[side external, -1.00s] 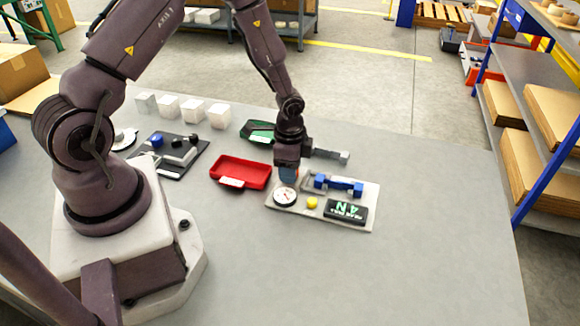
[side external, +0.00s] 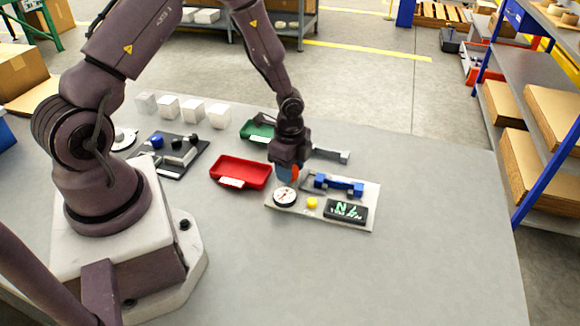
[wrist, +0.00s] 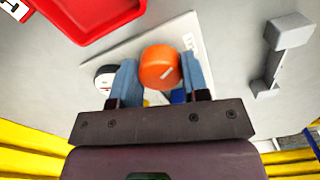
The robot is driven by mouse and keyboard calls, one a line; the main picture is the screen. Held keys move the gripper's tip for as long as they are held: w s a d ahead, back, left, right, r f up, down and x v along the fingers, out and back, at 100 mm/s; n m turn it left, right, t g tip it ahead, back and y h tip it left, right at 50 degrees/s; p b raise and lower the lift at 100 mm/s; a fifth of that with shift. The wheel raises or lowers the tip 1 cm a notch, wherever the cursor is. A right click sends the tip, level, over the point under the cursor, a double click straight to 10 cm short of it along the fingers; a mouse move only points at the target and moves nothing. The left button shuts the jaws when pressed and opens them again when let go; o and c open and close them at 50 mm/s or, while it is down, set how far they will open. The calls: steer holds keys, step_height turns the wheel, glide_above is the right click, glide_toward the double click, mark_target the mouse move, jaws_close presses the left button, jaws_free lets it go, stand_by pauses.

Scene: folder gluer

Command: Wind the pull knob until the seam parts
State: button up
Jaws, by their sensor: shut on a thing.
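The pull knob (wrist: 158,70) is orange and round with a pale mark on its face, seen in the wrist view between my two blue fingers. My gripper (side external: 288,176) is shut on it, over the back left part of a pale test plate (side external: 328,222). The plate carries a round white dial (side external: 285,197), a yellow button (side external: 312,203), a blue clamp fixture (side external: 338,184) and a black display (side external: 346,211) with green characters. In the side view my gripper hides most of the knob. I cannot make out the seam.
A red tray (side external: 211,174) lies left of the plate and a green tray (side external: 246,131) behind it. A grey bracket (side external: 331,155) lies behind the plate. White boxes (side external: 168,107) and a black fixture board (side external: 160,171) are further left. The front table is clear.

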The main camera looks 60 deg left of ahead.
steer(key=o, duration=0.9)
